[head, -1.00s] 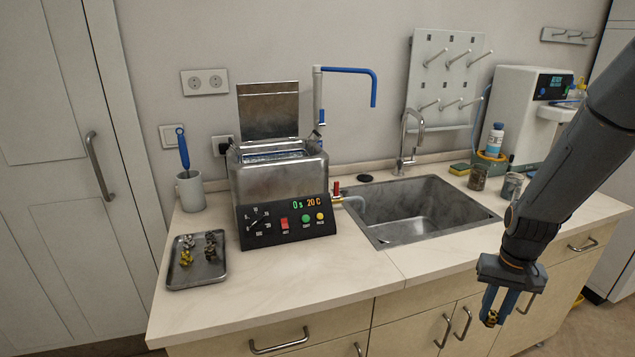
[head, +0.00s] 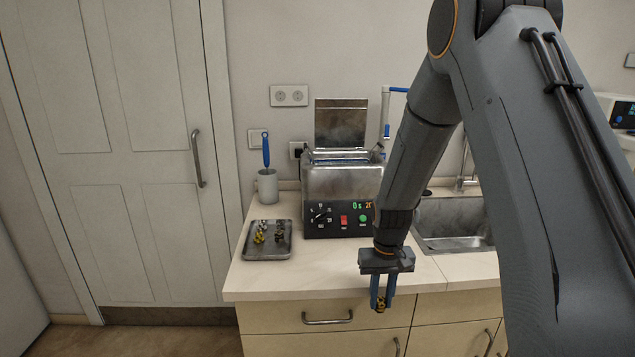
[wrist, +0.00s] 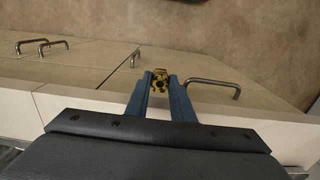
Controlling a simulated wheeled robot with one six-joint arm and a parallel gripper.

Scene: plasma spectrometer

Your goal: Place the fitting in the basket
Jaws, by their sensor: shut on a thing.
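My gripper (head: 381,301) is shut on a small yellow and dark fitting (wrist: 159,83), held between the blue fingertips. In the head view it hangs pointing down, in front of the counter's front edge. The fitting also shows low between the fingers in the head view (head: 380,307). The basket is probably the one in the metal bath (head: 340,180) with its lid raised; only a blue-tinted rim (head: 342,155) shows at its top, and the inside is hidden. The gripper is in front of and below this bath, apart from it.
A metal tray (head: 268,252) with several small fittings lies on the counter left of the bath. The sink (head: 445,238) is partly hidden by my arm. Drawer handles (head: 328,319) stick out below the counter.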

